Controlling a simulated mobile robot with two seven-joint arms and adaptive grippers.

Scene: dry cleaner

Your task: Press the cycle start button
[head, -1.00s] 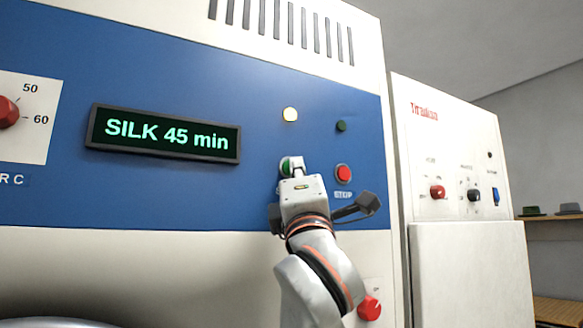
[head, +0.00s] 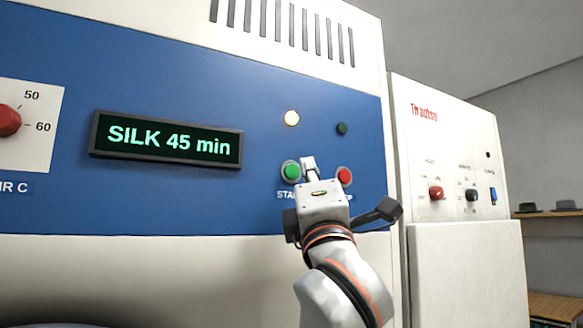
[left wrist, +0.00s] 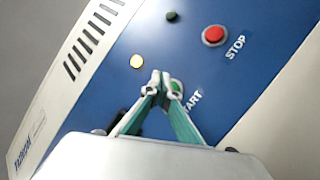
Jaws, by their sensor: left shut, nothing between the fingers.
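The green start button (head: 291,172) sits in a light ring on the blue panel, with its label partly hidden by my arm. My left gripper (head: 308,163) is shut and empty, with its fingertips just right of the green button in the head view. In the left wrist view the closed fingertips (left wrist: 160,79) lie beside the green button (left wrist: 175,87), and a finger covers part of it. I cannot tell whether they touch the panel. The display (head: 166,140) reads "SILK 45 min". My right gripper is not in view.
The red stop button (head: 344,176) is close right of my fingertips. A red knob (head: 9,121) is at far left. A second white machine (head: 458,150) stands to the right.

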